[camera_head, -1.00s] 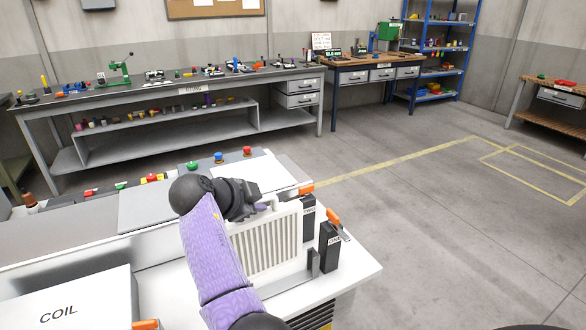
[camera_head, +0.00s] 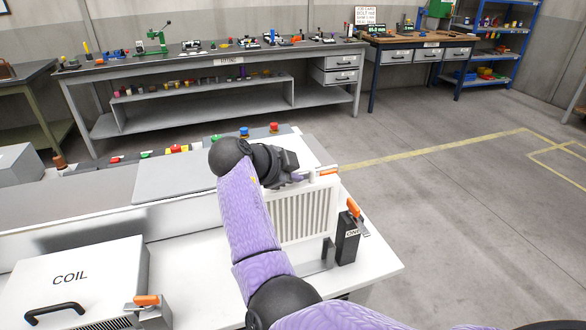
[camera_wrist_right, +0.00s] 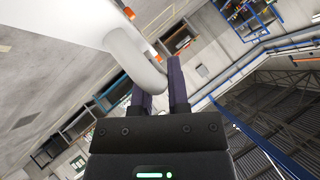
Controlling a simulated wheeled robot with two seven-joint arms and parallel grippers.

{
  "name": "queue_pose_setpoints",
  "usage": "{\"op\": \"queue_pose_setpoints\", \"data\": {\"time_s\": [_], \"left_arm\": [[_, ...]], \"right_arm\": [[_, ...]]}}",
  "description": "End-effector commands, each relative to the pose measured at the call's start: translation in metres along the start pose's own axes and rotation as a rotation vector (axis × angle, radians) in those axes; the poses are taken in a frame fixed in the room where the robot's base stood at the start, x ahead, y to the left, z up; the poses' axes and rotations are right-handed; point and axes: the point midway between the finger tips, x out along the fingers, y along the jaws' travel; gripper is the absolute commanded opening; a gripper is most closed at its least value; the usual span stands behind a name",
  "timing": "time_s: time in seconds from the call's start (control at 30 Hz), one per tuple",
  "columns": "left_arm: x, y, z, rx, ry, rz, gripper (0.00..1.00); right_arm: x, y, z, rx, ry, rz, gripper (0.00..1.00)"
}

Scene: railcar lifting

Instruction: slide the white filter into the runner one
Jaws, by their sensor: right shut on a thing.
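The white slatted filter (camera_head: 304,216) is upright over the right end of the white bench top. My right gripper (camera_head: 292,178) is shut on its looped handle; the wrist view shows the white handle (camera_wrist_right: 143,62) between the dark fingers (camera_wrist_right: 160,88). The black runner labelled ONE (camera_head: 347,243) stands just right of the filter. A grey upright bracket (camera_head: 328,253) stands near the filter's lower right corner. I cannot tell whether the filter's lower edge touches the bench or sits in a slot. My left gripper is not in view.
An orange-handled latch (camera_head: 355,210) is beside the runner; another orange handle (camera_head: 328,172) is behind the filter's top. A white COIL box (camera_head: 75,285) stands at left front. Coloured buttons (camera_head: 175,148) line the bench's back. Open floor lies to the right.

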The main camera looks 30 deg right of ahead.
Motion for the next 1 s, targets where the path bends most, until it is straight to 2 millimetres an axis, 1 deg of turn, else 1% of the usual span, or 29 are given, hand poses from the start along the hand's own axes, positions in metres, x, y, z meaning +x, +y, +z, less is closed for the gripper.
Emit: {"op": "queue_pose_setpoints", "data": {"time_s": [0.03, 0.1, 0.27, 0.63, 1.0], "left_arm": [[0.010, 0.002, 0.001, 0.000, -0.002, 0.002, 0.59], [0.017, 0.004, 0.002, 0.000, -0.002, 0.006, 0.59], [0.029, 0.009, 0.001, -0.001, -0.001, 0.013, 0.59], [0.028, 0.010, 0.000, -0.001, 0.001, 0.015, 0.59], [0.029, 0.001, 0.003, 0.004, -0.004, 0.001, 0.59]], "right_arm": [[0.007, 0.007, 0.007, -0.001, 0.000, 0.000, 0.00], [0.013, 0.012, 0.013, -0.001, 0.000, 0.001, 0.00], [0.021, 0.021, 0.021, -0.001, 0.000, 0.000, 0.00], [0.021, 0.020, 0.021, 0.000, 0.000, 0.000, 0.00], [0.021, 0.021, 0.021, 0.000, 0.000, 0.000, 0.00]]}}
